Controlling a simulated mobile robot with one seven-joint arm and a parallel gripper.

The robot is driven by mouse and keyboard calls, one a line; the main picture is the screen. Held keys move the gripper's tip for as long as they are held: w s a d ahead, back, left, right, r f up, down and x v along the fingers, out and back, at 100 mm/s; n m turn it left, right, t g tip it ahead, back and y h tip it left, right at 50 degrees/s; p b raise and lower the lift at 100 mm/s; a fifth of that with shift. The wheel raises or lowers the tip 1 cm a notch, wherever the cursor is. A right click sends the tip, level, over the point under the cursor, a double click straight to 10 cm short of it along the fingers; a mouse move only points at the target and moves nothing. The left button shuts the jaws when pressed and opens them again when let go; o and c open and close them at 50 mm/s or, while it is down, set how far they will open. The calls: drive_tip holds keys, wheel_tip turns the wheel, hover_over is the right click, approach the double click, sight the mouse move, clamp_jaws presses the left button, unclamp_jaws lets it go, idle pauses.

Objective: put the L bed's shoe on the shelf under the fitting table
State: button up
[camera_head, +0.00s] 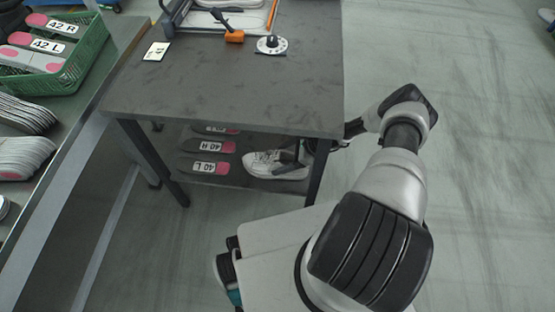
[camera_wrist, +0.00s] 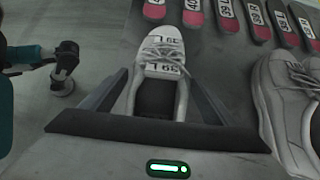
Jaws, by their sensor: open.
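A white laced shoe (camera_wrist: 163,45) with a label that seems to read 39 L lies on the shelf (camera_wrist: 205,45), toe pointing away from my wrist. My gripper (camera_wrist: 157,78) is open, with one finger on each side of the shoe's heel end. I cannot tell whether the fingers touch it. In the head view a white shoe (camera_head: 268,164), apparently the same one, lies near the front of the shelf (camera_head: 232,181) under the fitting table (camera_head: 225,85). My gripper there is partly hidden by the table and its leg.
A second, larger-looking shoe (camera_wrist: 285,105) lies close on the right in the wrist view. Several labelled insoles (camera_head: 208,167) lie on the shelf beyond the toe. A green crate (camera_head: 75,70) stands on the bench at left. The floor at right is clear.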

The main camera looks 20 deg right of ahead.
drive_tip(key=p+v, duration=0.2)
drive_tip(key=v, duration=0.8)
